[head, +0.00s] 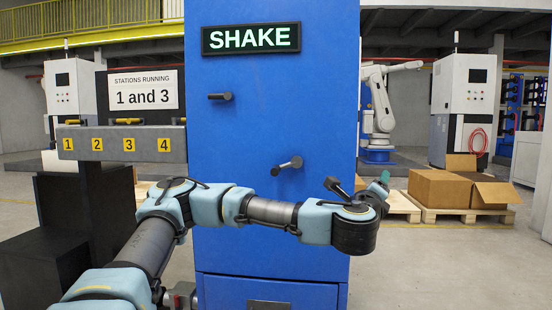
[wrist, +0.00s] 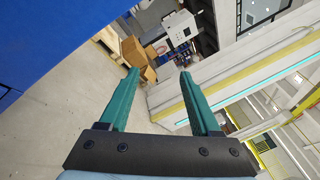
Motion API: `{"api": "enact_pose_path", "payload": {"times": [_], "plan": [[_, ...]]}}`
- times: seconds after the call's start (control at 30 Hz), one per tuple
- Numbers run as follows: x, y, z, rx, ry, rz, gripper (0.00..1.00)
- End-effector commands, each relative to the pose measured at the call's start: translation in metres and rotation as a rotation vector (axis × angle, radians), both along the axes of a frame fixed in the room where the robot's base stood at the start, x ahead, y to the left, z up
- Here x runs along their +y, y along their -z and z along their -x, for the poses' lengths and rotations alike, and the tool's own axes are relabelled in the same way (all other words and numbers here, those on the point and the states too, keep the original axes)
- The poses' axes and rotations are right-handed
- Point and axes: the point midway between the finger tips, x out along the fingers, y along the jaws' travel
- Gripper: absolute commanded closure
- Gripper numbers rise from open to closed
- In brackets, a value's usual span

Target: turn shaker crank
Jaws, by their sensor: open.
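The blue cabinet (head: 275,215) stands upright in the middle of the head view under a lit SHAKE sign (head: 251,38). On its front are two small handles. The upper handle (head: 219,97) is dark and lies nearly level. The lower crank (head: 288,164) is grey with a dark end and slants slightly. My gripper (head: 384,178) is to the right of the cabinet's right edge, apart from both handles, with only a green finger showing. In the wrist view my gripper (wrist: 158,74) has two green fingers wide apart with nothing between them. Neither handle shows in the wrist view.
A sign (head: 143,96) reads "STATIONS RUNNING 1 and 3" above a grey bar (head: 105,143) with several numbered yellow labels. Cardboard boxes (head: 440,188) sit on pallets at the right, also in the wrist view (wrist: 135,57). My arm crosses in front of the cabinet's lower part.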

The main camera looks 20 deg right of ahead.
Motion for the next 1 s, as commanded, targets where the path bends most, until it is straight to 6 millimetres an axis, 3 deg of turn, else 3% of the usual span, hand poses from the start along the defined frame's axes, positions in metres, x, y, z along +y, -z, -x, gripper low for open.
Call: {"api": "enact_pose_path", "payload": {"times": [0.17, 0.3, 0.5, 0.63, 0.77, 1.0], "plan": [[0.011, 0.033, -0.028, -0.358, -0.053, -0.422, 0.36], [0.055, 0.048, -0.084, -0.599, -0.139, -0.753, 0.36], [0.143, 0.029, -0.167, -0.825, -0.291, -1.144, 0.36], [0.183, 0.013, -0.197, -0.886, -0.355, -1.285, 0.36], [0.198, 0.007, -0.209, -0.905, -0.380, -1.336, 0.36], [0.186, 0.008, -0.238, -0.904, -0.381, -1.339, 0.36]]}}
